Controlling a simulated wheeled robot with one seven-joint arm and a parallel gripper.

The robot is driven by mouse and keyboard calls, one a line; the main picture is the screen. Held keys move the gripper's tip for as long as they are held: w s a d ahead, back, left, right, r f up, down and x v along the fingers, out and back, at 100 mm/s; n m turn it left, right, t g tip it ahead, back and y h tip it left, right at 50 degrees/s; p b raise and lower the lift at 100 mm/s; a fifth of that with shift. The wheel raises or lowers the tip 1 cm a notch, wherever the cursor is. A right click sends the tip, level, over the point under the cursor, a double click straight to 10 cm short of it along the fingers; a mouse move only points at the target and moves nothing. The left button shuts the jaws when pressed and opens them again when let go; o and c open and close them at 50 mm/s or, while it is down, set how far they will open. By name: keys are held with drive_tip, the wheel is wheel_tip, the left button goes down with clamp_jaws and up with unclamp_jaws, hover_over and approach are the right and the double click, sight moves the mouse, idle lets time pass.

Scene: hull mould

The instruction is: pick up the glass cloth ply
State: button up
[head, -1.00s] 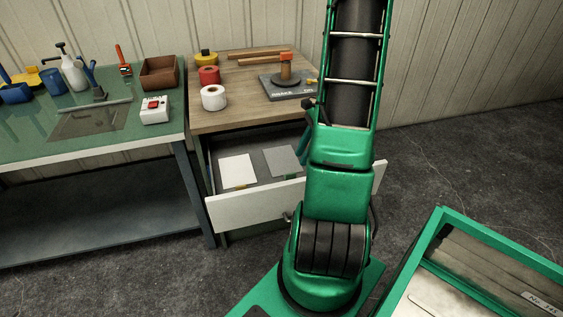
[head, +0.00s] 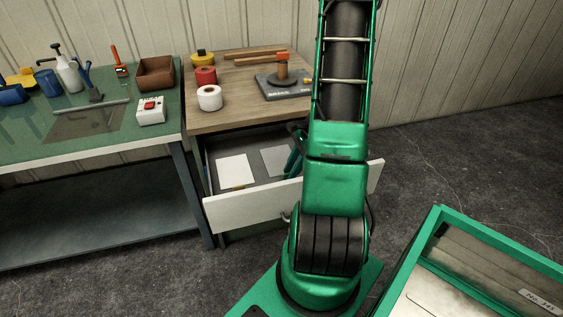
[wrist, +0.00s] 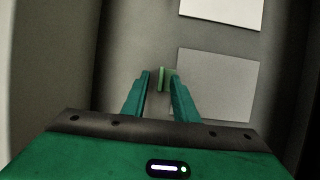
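Two flat sheets lie in the open drawer: a white one (head: 234,171) at left and a grey one (head: 274,160) at right. I cannot tell for sure which is the glass cloth ply. In the wrist view the white sheet (wrist: 222,8) is at the top edge and the grey sheet (wrist: 222,85) is right of my gripper (wrist: 159,76). My gripper is open, its fingers on either side of a small green tab (wrist: 161,79) beside the grey sheet; contact is unclear. In the head view my gripper (head: 291,158) is in the drawer, partly hidden by my arm.
The drawer front (head: 254,206) stands pulled out below the wooden top (head: 225,118), which holds tape rolls and a tool on a dark plate (head: 286,88). A green-topped bench (head: 150,136) is at left. A green-framed case (head: 480,232) is at front right.

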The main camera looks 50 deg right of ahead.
clamp_jaws()
drive_tip(key=shift+r, duration=0.1)
